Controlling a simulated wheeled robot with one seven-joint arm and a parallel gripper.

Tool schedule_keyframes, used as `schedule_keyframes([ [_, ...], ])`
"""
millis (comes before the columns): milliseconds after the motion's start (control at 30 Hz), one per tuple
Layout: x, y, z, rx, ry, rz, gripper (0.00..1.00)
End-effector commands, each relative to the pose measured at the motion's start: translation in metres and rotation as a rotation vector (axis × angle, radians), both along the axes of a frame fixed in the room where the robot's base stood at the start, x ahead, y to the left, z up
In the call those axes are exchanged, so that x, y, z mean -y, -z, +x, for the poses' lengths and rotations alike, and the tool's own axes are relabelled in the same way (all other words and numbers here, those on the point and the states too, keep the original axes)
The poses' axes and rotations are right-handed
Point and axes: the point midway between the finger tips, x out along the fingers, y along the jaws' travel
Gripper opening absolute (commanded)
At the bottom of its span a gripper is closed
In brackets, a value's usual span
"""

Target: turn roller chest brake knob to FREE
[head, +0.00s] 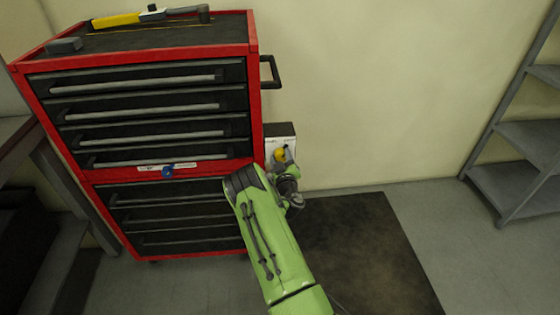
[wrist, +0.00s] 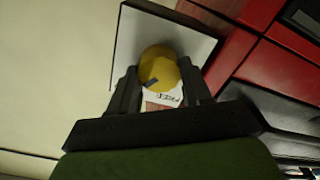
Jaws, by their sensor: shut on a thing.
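The yellow brake knob (wrist: 159,66) sits on a pale plate (wrist: 185,33) on the side of the red roller chest (head: 253,80). In the head view the knob (head: 281,154) shows just past the end of my green arm. My gripper (wrist: 158,86) has one finger on each side of the knob and is shut on it. A dark mark shows on the knob's face. Lettering on the plate below the knob is partly visible, but I cannot read it surely. The fingers hide part of the plate.
A blue round part (head: 167,172) sits on the chest's front by a white label. A dark handle (head: 270,72) juts from the chest's right side. Tools lie on the chest top. A dark mat (head: 365,250) covers the floor at right, and a grey shelf (head: 525,140) stands far right.

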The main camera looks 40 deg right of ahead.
Motion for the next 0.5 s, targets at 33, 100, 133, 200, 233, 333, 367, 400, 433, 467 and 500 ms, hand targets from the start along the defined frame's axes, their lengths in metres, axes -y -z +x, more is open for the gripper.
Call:
schedule_keyframes([
  [33, -0.0009, 0.0024, 0.0007, -0.022, -0.002, -0.033, 0.18],
  [100, -0.0009, 0.0027, 0.0006, -0.058, -0.002, -0.086, 0.18],
  [133, -0.0011, 0.0027, 0.0006, -0.074, -0.002, -0.109, 0.18],
  [200, -0.0015, 0.0029, 0.0009, -0.112, -0.004, -0.164, 0.18],
  [233, -0.0014, 0.0027, 0.0008, -0.128, -0.003, -0.189, 0.18],
  [333, -0.0013, 0.0026, 0.0009, -0.182, -0.003, -0.267, 0.18],
  [367, -0.0013, 0.0025, 0.001, -0.199, -0.002, -0.291, 0.18],
  [400, -0.0014, 0.0025, 0.0009, -0.22, -0.002, -0.322, 0.18],
  [433, -0.0013, 0.0026, 0.0009, -0.236, -0.002, -0.345, 0.18],
  [467, -0.0011, 0.0023, 0.0007, -0.253, -0.002, -0.37, 0.18],
  [500, -0.0011, 0.0023, 0.0007, -0.274, -0.002, -0.401, 0.18],
])
